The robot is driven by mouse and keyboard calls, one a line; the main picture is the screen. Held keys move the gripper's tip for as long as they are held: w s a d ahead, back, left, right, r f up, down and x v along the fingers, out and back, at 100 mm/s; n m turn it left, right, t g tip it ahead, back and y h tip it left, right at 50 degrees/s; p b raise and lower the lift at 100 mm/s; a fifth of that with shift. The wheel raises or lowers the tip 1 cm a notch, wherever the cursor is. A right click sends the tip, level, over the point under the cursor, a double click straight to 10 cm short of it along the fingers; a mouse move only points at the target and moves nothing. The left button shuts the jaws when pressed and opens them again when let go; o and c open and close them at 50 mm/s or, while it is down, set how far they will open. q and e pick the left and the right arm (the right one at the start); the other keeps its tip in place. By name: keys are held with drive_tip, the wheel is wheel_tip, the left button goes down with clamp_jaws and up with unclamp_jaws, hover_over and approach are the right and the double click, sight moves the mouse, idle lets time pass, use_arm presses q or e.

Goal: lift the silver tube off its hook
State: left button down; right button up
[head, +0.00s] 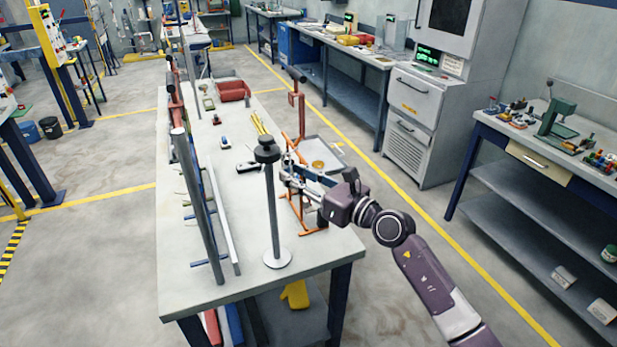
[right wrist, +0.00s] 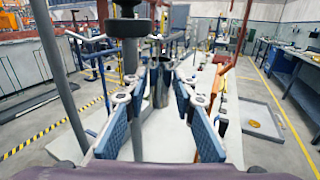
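A short silver tube (right wrist: 161,88) hangs upright in the middle of the right wrist view, beyond and between my right fingertips. Its hook is hard to make out there. In the head view the tube is too small and crowded to tell from the metal around it. My right gripper (head: 290,174) reaches in from the right over the table, just behind the grey post. Its blue-padded fingers (right wrist: 160,96) stand apart, with a pad on each side of the tube. I see no clear contact. My left gripper is not in view.
A grey post with a black top (head: 275,215) and round base stands in front of my right gripper. An orange stand (head: 298,110) and a grey tray (head: 335,148) are behind it. Upright racks (head: 203,210) line the left side of the white table (head: 200,295).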

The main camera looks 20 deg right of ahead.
drive_tip(key=shift+x, duration=1.15)
clamp_jaws()
drive_tip(key=shift+c, duration=1.1)
unclamp_jaws()
clamp_jaws()
drive_tip(key=shift+d+r+p, duration=0.1)
drive_tip(key=shift+r+p, duration=0.15)
drive_tip(key=shift+p, duration=0.15)
drive_tip(key=shift+d+r, duration=0.1)
drive_tip(key=shift+r, duration=0.15)
